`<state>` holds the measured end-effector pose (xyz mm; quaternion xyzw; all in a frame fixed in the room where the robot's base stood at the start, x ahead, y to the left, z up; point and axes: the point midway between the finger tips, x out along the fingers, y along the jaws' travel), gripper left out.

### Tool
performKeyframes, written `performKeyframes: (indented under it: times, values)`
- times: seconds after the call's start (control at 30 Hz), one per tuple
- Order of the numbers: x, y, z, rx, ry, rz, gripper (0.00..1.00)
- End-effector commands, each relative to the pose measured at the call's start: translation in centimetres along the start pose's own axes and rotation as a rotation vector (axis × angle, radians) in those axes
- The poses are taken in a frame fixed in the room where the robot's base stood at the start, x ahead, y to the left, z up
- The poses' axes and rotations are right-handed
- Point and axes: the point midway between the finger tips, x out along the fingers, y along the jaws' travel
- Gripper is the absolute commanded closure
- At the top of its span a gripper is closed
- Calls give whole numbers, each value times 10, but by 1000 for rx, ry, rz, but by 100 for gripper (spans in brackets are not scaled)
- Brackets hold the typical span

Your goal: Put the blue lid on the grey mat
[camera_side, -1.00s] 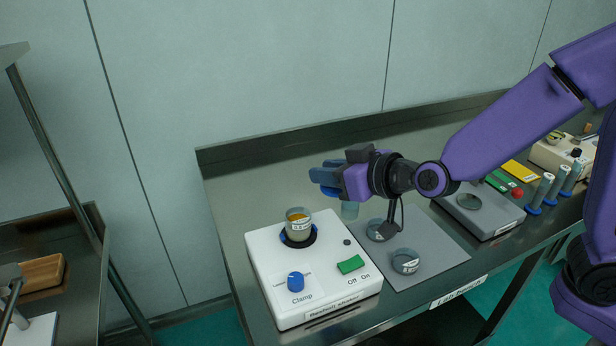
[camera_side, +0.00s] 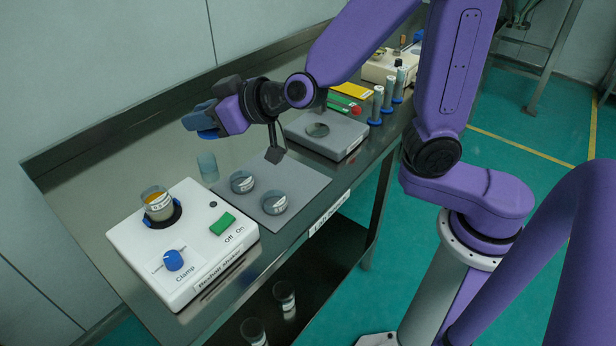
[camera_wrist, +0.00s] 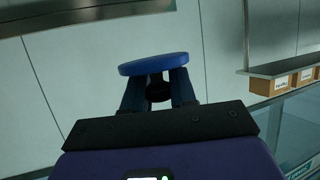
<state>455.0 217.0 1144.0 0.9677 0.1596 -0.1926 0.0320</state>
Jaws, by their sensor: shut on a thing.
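My gripper (camera_wrist: 155,92) is shut on the blue lid (camera_wrist: 153,64), a flat round disc seen nearly edge-on beyond the fingers in the wrist view. In the side view my gripper (camera_side: 205,118) is raised above the bench, over the area behind the shaker and the mat. There the lid is mostly hidden by the dark blue fingers. The grey mat (camera_side: 300,186) lies flat on the bench, right of the shaker. Two round glass-like sieve parts, a rear one (camera_side: 242,182) and a front one (camera_side: 274,203), stand on it. The lid is clear of the mat.
The white shaker (camera_side: 222,248) holds a jar with orange contents (camera_side: 158,204). A clear cylinder (camera_side: 208,167) stands behind the mat. A grey scale (camera_side: 335,143) is beyond the mat, with blue-based cylinders (camera_side: 377,105) further right. The mat's front and right parts have bare room.

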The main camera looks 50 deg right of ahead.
Motion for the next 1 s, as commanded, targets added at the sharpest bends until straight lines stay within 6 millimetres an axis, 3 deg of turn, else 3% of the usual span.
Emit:
performKeyframes:
  times: [0.03, 0.3, 0.7, 1.0]
  values:
    - [4, 16, 0, 7, -1, 22, 100]
    - [15, 85, 2, 44, 0, 113, 100]
    - [11, 182, 15, 100, 0, 241, 100]
    - [3, 222, 24, 123, 1, 296, 100]
